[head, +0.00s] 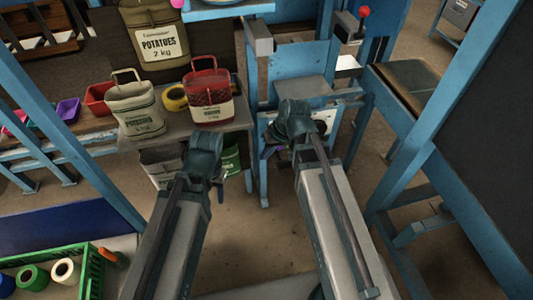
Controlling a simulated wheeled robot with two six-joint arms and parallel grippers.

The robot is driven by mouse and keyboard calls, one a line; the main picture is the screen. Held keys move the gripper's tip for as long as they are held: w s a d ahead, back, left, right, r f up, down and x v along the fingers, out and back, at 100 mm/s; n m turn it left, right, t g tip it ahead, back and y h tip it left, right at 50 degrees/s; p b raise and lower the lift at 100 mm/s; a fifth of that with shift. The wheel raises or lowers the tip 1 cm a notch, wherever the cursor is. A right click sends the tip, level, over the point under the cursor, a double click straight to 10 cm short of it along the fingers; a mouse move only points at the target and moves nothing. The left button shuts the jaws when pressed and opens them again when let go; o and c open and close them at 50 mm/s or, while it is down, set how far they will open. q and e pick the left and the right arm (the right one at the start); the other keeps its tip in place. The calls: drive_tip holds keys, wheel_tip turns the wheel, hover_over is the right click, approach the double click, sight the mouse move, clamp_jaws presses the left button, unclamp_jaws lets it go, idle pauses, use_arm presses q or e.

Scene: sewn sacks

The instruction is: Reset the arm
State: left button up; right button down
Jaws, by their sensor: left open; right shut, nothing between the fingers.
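My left arm (172,235) and my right arm (335,230) reach forward from the bottom edge, side by side and apart. The left one ends in a dark joint (203,155) in front of the shelf. The right one ends in a dark joint (295,118) in front of a blue machine frame. No fingers of either gripper show beyond these joints. I see nothing carried by either arm.
A pale potato sack (135,106) and a red sack (208,92) stand on a grey shelf, with a yellow roll (174,97) between them. A larger potato sack (155,38) stands behind. A green crate (92,272) holds thread spools at lower left. Blue posts flank both arms.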

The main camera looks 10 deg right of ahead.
idle(0.3)
drive_tip(key=s+a+r+n+g+h+p, duration=0.1)
drive_tip(key=s+a+r+h+p, duration=0.1)
drive_tip(key=s, duration=0.3)
drive_tip(key=s+a+r+n+g+h+p, duration=0.1)
drive_tip(key=s+a+r+h+p, duration=0.2)
drive_tip(key=s+a+p, duration=0.1)
drive_tip(key=shift+s+a+g, duration=0.2)
drive_tip(key=shift+s+g, duration=0.1)
drive_tip(key=shift+s, duration=0.55)
